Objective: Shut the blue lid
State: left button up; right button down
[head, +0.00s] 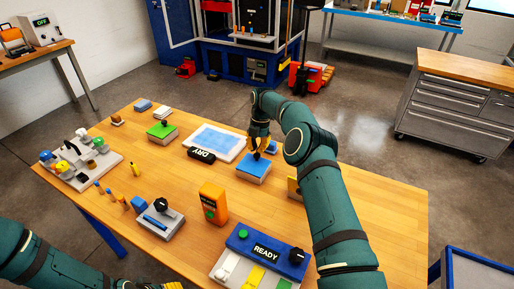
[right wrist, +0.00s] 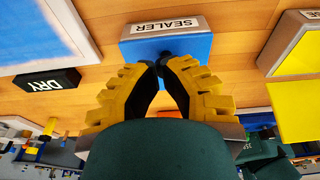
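The blue lid (head: 251,167) lies on top of a pale box and looks level. It has a black knob, and in the right wrist view the blue lid (right wrist: 198,45) shows by a white SEALER label (right wrist: 166,25). Whether a thin gap is left under the lid I cannot tell. My right gripper (head: 258,146) reaches down over the lid from behind. In the right wrist view its yellow fingers (right wrist: 164,62) close in on the dark knob from both sides and largely hide it. My left gripper (head: 172,286) barely shows at the bottom edge; its fingers are mostly cut off.
A white tray with a blue face (head: 218,138) and a black DRY sign (head: 202,156) are left of the box. A green-topped box (head: 161,131), an orange box (head: 212,203) and a blue READY panel (head: 262,252) stand around. Open wood lies between them.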

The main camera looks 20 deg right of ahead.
jog(key=s+v, duration=0.1)
jog(key=v, duration=0.6)
jog(key=shift+w+r, duration=0.3)
jog(key=shift+w, duration=0.2)
jog(key=shift+f, duration=0.1)
